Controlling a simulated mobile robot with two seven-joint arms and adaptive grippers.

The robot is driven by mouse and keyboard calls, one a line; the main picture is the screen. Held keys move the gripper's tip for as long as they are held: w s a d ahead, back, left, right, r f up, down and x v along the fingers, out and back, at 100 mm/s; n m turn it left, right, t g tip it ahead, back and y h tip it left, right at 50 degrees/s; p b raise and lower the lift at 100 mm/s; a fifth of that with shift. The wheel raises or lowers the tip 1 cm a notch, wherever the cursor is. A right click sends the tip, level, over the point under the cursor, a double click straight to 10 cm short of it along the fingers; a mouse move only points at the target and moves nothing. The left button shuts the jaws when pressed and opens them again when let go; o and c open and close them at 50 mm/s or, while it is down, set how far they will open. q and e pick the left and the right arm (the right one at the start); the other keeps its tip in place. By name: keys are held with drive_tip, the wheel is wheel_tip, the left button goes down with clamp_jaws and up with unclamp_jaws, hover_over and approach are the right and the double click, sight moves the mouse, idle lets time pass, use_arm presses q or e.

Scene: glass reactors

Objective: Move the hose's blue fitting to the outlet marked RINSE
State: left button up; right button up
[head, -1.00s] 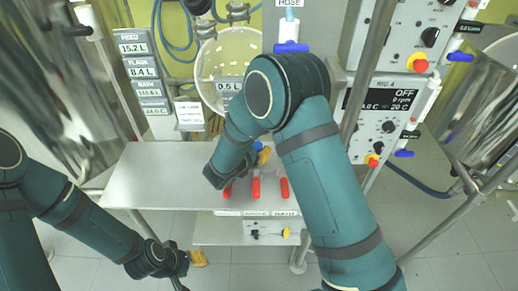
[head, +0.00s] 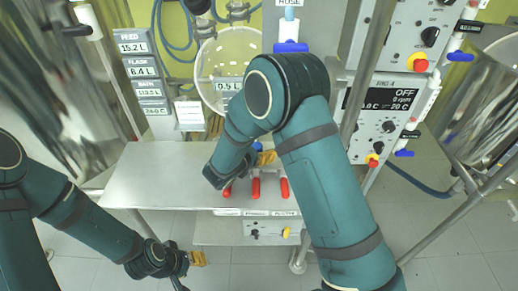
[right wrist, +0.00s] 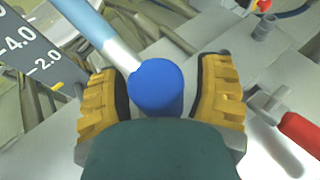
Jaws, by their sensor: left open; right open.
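In the right wrist view, the blue fitting (right wrist: 157,86) on the end of a pale blue hose (right wrist: 100,30) stands between the yellow fingers of my right gripper (right wrist: 160,95). The fingers are open, with a gap visible on each side of it. In the head view, my right gripper (head: 266,158) is over the bench, partly hidden by its own arm, and a bit of blue shows beside it. Several red handles (head: 255,188) line the bench front, with small labels below; I cannot read RINSE on any. My left gripper (head: 190,262) is open and empty, low at the left.
The steel bench (head: 150,180) is clear on its left side. A white round vessel (head: 228,60) stands behind it. A red handle (right wrist: 300,130) and a grey stub lie right of my right gripper in the wrist view. Glass reactors and control panels (head: 385,115) flank the bench.

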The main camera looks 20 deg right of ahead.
drive_tip(key=v, duration=1.2)
